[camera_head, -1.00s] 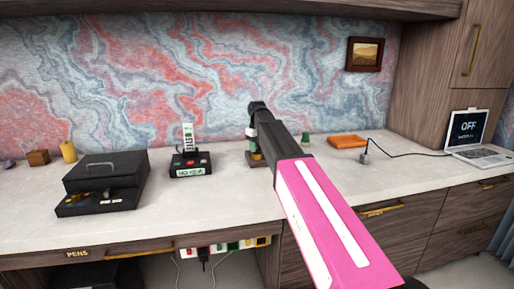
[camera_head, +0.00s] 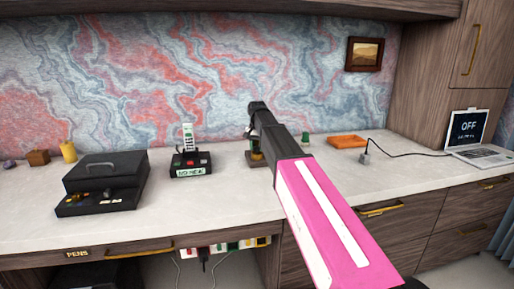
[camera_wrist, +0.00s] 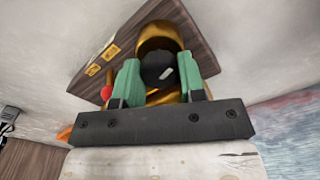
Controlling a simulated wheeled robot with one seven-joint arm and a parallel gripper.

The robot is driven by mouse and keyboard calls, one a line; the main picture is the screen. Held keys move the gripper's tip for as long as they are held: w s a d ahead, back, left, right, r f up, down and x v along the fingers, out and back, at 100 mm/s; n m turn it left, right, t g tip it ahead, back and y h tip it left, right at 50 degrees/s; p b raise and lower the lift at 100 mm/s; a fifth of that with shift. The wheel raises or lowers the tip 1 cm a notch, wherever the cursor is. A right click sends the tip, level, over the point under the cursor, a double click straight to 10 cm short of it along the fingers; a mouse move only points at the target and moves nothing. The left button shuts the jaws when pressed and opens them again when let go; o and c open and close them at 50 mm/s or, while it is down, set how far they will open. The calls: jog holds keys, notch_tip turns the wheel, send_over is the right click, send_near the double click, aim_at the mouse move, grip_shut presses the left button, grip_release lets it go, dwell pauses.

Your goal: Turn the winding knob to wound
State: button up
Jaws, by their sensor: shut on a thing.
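The winding knob (camera_wrist: 154,70) is black with a pale mark and sits in front of a rounded gold body (camera_wrist: 160,38) in the wrist view. The body stands on a dark wooden base (camera_wrist: 112,40) with small yellow labels, whose lettering is too small to read. My gripper (camera_wrist: 162,80) has its two green fingers on either side of the knob, shut on it. In the head view my gripper (camera_head: 256,143) is at the wooden base (camera_head: 255,161) on the desk, and my arm hides most of the device and the knob.
A black cash box (camera_head: 104,178) and a cordless phone on its black dock (camera_head: 190,163) stand to the left. An orange tray (camera_head: 346,141), a cable and a laptop (camera_head: 486,150) lie to the right. The white desktop (camera_head: 225,195) is clear in front.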

aim_at(257, 146)
jog(key=shift+m, duration=1.7)
jog(key=o, duration=0.7)
jog(key=shift+c, duration=0.2)
notch_tip(257, 146, up, 11)
